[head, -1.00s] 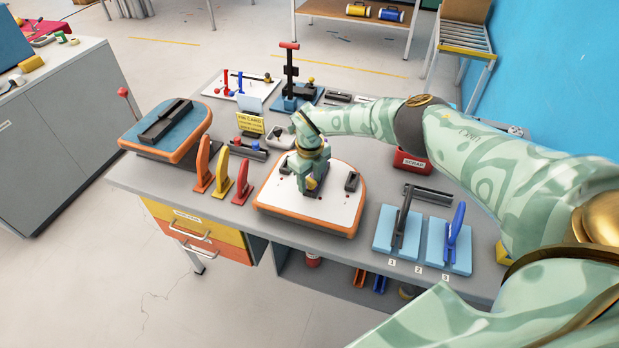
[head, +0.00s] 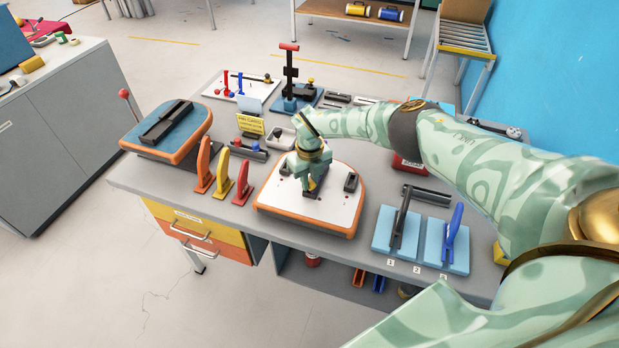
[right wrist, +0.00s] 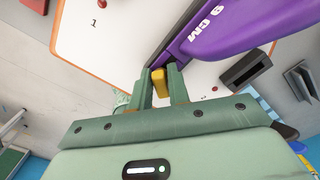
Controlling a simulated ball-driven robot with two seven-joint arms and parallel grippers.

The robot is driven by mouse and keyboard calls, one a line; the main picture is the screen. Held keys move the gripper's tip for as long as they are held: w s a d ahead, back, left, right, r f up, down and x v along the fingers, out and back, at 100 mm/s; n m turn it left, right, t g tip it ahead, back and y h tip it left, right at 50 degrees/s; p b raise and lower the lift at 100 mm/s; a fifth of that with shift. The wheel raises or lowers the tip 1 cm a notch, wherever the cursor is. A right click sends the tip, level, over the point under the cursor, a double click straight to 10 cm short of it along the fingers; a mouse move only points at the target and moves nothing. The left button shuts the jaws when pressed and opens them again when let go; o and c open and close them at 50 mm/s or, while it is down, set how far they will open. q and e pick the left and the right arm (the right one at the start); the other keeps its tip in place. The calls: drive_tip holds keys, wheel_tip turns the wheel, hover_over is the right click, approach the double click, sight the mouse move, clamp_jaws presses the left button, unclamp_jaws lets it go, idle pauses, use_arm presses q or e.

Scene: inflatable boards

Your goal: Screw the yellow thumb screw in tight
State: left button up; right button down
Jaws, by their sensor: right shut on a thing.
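My right gripper (head: 309,184) points down over the white board (head: 330,211) with the orange rim at the front of the bench. In the right wrist view its two fingers (right wrist: 161,88) are shut on the yellow thumb screw (right wrist: 159,78), one finger on each side. The screw's lower part is hidden, so I cannot tell how deep it sits. A purple fin (right wrist: 225,32) marked "9 CM" lies close past the screw in that view. In the head view my gripper mostly covers the screw. My left gripper is not in view.
A black block (head: 351,182) stands on the board right of my gripper. Orange, yellow and red upright fins (head: 223,173) stand left of it. Blue pads with dark and blue levers (head: 453,226) lie to the right. A blue-topped board (head: 187,131) is at the left.

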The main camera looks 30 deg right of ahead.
drive_tip(key=shift+s+f+m, duration=0.15)
drive_tip(key=shift+f+m, duration=0.05)
drive_tip(key=shift+m, duration=0.2)
drive_tip(key=shift+r+m+p, duration=0.1)
drive_tip(key=shift+m+p, duration=0.35)
drive_tip(key=shift+m, duration=1.25)
drive_tip(key=shift+s+d+m+p, duration=0.1)
drive_tip(key=shift+m+p, duration=0.45)
drive_tip(key=shift+m, duration=1.15)
